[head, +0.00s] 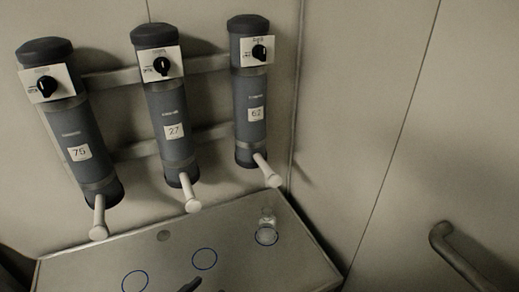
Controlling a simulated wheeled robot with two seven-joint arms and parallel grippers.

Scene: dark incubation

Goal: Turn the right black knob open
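The right black knob (259,52) sits on a white plate near the top of the right grey cylinder (249,135), which is labelled 62. The middle black knob (162,66) is on the cylinder labelled 27, and the left black knob (46,87) is on the cylinder labelled 75. The small markings on the plates are too small to read. Neither of my grippers can be made out in the head view, and nothing touches the knobs.
White spouts, such as the right one (266,171), stick out below the cylinders. A small clear glass vessel (267,223) stands on the table (100,257) at a blue circle. Two other blue circles are empty. A dark piece (190,285) shows at the bottom edge; a bent rail (457,258) is at right.

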